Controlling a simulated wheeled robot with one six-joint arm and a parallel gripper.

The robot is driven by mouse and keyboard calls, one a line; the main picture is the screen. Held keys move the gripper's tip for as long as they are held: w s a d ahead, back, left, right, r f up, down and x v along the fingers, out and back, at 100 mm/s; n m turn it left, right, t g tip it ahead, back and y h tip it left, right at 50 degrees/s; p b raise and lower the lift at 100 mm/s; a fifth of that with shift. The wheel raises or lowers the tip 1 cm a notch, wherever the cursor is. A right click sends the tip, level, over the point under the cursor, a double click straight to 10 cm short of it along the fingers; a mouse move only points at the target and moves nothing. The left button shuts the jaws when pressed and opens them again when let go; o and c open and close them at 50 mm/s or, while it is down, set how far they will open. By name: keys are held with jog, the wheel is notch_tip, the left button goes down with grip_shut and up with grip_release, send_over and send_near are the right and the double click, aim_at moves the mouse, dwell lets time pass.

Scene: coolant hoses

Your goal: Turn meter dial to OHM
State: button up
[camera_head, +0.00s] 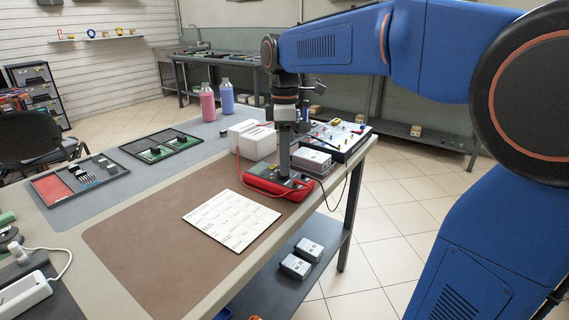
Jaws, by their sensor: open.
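The red meter (263,184) lies on the brown mat of the workbench, near the right edge. Its dark face is partly covered by my gripper. My gripper (284,172) points straight down over the middle of the meter and is open. The fingertips are at or just above the meter's face; I cannot tell if they touch or straddle the dial. The dial and its setting are hidden or too small to read. A red lead and a black lead run from near the meter.
A white printed card (232,220) lies in front of the meter. Grey boxes (311,161) and a white box (252,141) stand close behind it. A panel with knobs (350,134) is at the back right. The brown mat's left is clear.

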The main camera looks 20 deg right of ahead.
jog(key=shift+f, duration=0.9)
jog(key=c, duration=1.1)
